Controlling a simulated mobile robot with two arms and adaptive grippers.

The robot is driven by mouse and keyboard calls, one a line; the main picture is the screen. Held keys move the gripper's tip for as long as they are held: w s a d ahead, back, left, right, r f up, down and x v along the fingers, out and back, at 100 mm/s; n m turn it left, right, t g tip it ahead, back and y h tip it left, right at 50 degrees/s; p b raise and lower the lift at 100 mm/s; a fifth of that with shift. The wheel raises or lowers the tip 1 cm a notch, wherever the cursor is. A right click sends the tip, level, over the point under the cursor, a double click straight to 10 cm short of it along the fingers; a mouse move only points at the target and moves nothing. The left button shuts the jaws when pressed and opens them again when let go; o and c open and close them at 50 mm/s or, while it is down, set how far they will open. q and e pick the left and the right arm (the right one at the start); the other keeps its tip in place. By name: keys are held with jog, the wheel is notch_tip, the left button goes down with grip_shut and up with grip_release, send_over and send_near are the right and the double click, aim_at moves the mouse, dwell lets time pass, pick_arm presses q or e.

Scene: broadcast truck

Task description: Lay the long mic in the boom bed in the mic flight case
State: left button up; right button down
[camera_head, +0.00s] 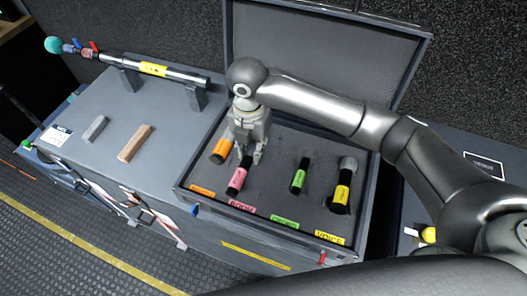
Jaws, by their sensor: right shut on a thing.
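The mic flight case (375,190) stands open, with a grey foam bed and colored labels along its front edge. The long mic (238,180), black with a pink band, lies at the pink label that seems to read BOOM (241,207). My right gripper (250,155) reaches down into the case and is shut on the dark rear end of this mic. The gripper hides part of that end. I cannot tell whether the mic is fully down in its bed. My left gripper is not in view.
An orange-banded piece (221,151), a green-banded mic (300,176) and a yellow-banded mic (343,185) lie in the case. The raised lid (300,45) stands behind. To the left, a grey top holds a pole on stands (153,69), a grey block (96,129) and a wooden block (135,142).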

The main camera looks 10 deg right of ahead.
send_over(263, 161)
jog(key=f, duration=0.5)
jog(key=shift+s+a+f+p, duration=0.1)
jog(key=shift+a+p, duration=0.2)
jog(key=f, duration=0.3)
jog(key=shift+d+f, duration=0.15)
jog(key=shift+d, duration=0.15)
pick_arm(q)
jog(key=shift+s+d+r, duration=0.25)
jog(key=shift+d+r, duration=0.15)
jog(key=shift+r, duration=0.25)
pick_arm(e)
jog(key=shift+f, duration=0.2)
jog(key=shift+f, duration=0.15)
jog(key=c, duration=1.2)
grip_release()
jog(key=shift+c, duration=0.2)
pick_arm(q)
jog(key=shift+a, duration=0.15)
pick_arm(e)
jog(key=shift+r, duration=0.25)
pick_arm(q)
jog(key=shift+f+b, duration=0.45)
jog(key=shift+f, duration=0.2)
pick_arm(e)
notch_tip(263, 161, up, 12)
jog(key=shift+f, duration=0.1)
